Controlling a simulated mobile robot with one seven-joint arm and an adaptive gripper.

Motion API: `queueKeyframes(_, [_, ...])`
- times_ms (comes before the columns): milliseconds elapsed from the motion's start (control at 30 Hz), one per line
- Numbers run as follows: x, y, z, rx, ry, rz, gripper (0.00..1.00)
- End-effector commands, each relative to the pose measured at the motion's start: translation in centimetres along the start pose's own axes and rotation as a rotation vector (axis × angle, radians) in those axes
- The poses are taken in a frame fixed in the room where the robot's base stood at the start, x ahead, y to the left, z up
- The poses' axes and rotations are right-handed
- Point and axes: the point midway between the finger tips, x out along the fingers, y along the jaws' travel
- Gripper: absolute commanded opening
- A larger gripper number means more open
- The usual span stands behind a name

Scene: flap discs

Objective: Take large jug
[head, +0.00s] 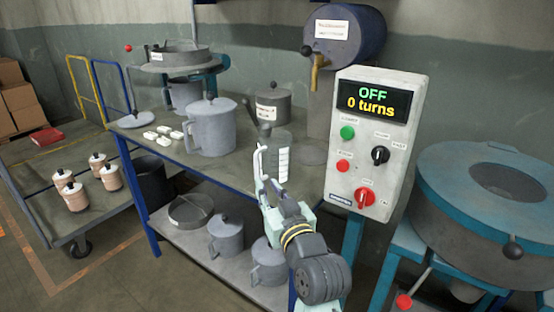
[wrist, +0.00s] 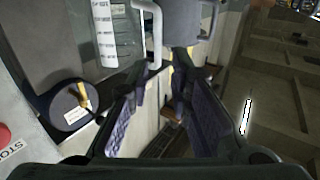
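A large grey lidded jug (head: 209,128) stands upright on the table, its handle on its left side. A measuring jug with a white scale label (head: 283,160) stands to its right, beside my gripper. In the wrist view, my gripper (wrist: 160,78) is open, its two dark fingers apart with nothing visibly clasped between them. A pale upright handle (wrist: 154,35) and a grey jug body (wrist: 183,22) show just beyond the fingertips. The scale label (wrist: 105,35) is left of them.
A control box (head: 375,145) stands close right of my arm. A blue barrel with a tap (head: 345,35) hangs above. A small labelled pot (head: 272,103) is behind the measuring jug. White blocks (head: 163,134) lie left of the large jug.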

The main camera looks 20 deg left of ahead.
Motion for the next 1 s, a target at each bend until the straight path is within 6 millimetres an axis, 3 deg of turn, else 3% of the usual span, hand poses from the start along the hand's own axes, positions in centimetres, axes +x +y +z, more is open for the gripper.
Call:
queueKeyframes(167, [0.6,0.5,0.4,0.005,-0.021,0.003,0.19])
queueKeyframes(400, [4.4,0.5,0.4,0.005,-0.021,0.004,0.19])
queueKeyframes(1000, [10.6,0.3,0.4,0.004,-0.019,0.004,0.19])
